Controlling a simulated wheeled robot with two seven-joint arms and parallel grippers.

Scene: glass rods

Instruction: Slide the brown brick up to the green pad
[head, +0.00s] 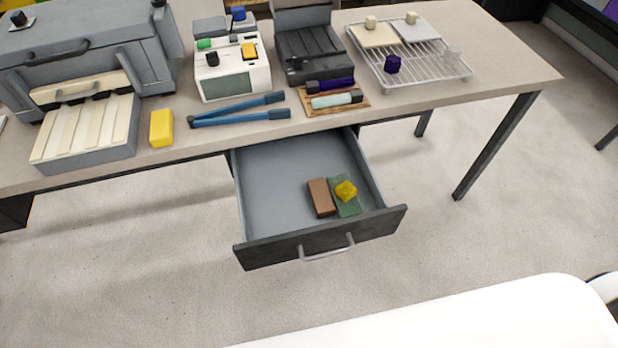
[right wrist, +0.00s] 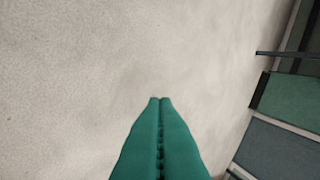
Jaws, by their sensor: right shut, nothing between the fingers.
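The brown brick (head: 321,198) lies in the open drawer, toward its front. The green pad (head: 346,208) lies flat just to its right, with a yellow lump (head: 346,190) on top. The brick's right side is very close to the pad's left edge; I cannot tell whether they touch. My right gripper (right wrist: 160,99) shows in the right wrist view as two green fingers pressed together, empty, above bare floor. It is not in the head view. My left gripper is in neither view.
The drawer (head: 270,180) is pulled out below the table (head: 500,70), with a handle (head: 327,248) on its dark front. Blue tongs (head: 235,110), a yellow block (head: 161,128) and a wire rack (head: 440,78) are on the tabletop. The drawer's left part is clear.

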